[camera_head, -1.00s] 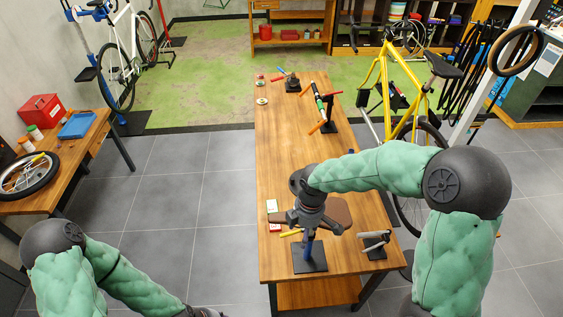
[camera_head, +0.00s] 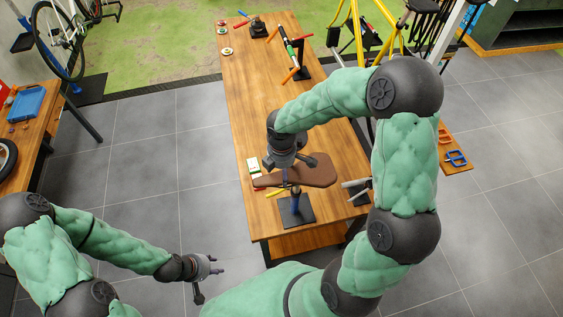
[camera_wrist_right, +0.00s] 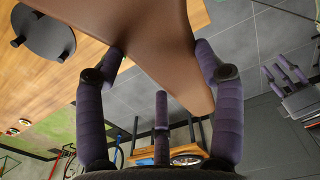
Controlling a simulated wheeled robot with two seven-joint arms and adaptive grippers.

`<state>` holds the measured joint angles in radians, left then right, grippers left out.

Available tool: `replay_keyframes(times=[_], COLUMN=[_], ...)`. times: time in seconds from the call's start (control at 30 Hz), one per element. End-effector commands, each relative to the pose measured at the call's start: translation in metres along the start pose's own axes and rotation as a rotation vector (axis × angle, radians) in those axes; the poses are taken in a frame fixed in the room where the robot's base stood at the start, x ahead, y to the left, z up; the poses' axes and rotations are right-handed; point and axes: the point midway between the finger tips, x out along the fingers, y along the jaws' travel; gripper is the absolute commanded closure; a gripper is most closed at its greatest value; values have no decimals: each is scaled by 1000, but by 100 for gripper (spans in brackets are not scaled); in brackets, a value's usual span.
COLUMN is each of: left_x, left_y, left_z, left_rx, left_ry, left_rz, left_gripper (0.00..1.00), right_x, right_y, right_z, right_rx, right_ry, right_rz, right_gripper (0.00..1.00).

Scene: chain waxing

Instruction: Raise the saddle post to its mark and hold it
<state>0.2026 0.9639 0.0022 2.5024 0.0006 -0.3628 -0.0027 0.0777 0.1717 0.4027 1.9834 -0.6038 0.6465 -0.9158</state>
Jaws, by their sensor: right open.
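The brown saddle (camera_head: 318,174) sits on top of a short post (camera_head: 295,193) that rises from a dark square base (camera_head: 297,211) near the table's front end. My right gripper (camera_head: 289,162) is over the saddle and hides part of it. In the right wrist view, the saddle (camera_wrist_right: 150,25) fills the upper middle, with the spread purple fingers (camera_wrist_right: 160,62) around it; I cannot tell whether they touch. No mark on the post can be made out. My left gripper (camera_head: 214,268) is open and empty, out over the floor left of the table.
The wooden table (camera_head: 240,95) carries a yellow tool (camera_head: 275,193), a small white-green box (camera_head: 253,166) and a grey clamp (camera_head: 356,188) close to the stand. A rack with coloured tubes (camera_head: 290,50) stands further back. Grey floor (camera_head: 170,190) is clear left of the table.

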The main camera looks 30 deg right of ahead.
Motion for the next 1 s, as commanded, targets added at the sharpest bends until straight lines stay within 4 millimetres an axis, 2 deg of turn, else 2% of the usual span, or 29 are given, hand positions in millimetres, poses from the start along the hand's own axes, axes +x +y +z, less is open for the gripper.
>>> replay_keyframes(times=[0.1,0.23,0.6,0.67,0.8,0.87,1.0], left_x=[1,1,1,1,1,1,1], left_y=[0,0,0,0,0,0,0], left_z=[1,1,1,1,1,0,1], left_rx=[0,0,0,0,0,0,0], left_ry=[-2,-2,-1,-1,-1,-1,-1], left_rz=[0,0,0,0,0,0,0], left_gripper=[60,60,60,60,60,60,60], right_x=[15,24,28,28,28,28,27], right_y=[0,0,0,0,0,0,0], right_z=[0,0,0,0,0,0,0], right_rx=[1,2,1,1,1,1,2], right_ry=[-1,0,0,0,0,0,0], right_rz=[-2,-1,0,0,0,0,1], right_gripper=[31,31,31,45,85,100,100])
